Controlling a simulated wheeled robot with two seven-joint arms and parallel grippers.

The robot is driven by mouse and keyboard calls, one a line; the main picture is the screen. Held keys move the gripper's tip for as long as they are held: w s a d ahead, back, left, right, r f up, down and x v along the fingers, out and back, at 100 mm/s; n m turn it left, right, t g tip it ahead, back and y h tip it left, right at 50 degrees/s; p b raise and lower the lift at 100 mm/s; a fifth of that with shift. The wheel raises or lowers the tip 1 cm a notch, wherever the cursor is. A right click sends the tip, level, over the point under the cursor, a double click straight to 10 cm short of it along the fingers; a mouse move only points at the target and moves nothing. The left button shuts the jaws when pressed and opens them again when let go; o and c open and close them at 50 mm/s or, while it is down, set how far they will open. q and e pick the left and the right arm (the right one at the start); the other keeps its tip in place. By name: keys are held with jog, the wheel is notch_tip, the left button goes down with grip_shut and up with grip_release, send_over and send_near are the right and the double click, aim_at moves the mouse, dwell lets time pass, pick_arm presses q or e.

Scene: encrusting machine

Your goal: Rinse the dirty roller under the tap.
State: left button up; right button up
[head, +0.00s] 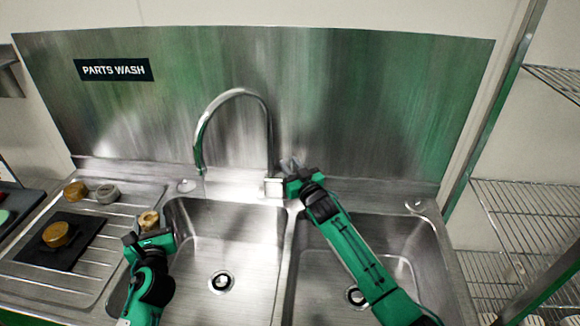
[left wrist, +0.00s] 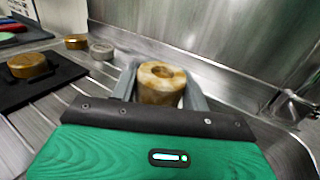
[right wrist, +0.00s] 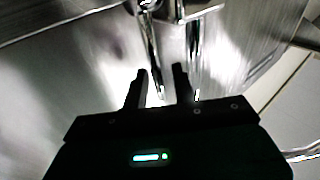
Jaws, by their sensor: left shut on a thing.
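A hollow, cylindrical, brown-stained roller (left wrist: 160,83) is between the fingers of my left gripper (left wrist: 165,90). In the head view this roller (head: 149,220) is at the left edge of the left basin, to the left of and below the spout. The tap (head: 238,93) has a curved chrome spout over the left basin, with a faint thin line below its mouth. My right gripper (head: 291,176) is beside the tap's base, at its right. In the right wrist view its fingers (right wrist: 160,88) are apart, pointing towards chrome tap parts; the lever is hard to make out.
Left basin (head: 240,245) and right basin (head: 395,240) look empty. A steel backsplash (head: 350,110) stands behind; wire shelves (head: 520,205) are at right.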

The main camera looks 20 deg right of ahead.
aim_at(149, 217)
pick_arm(q)
jog(key=shift+r, duration=0.15)
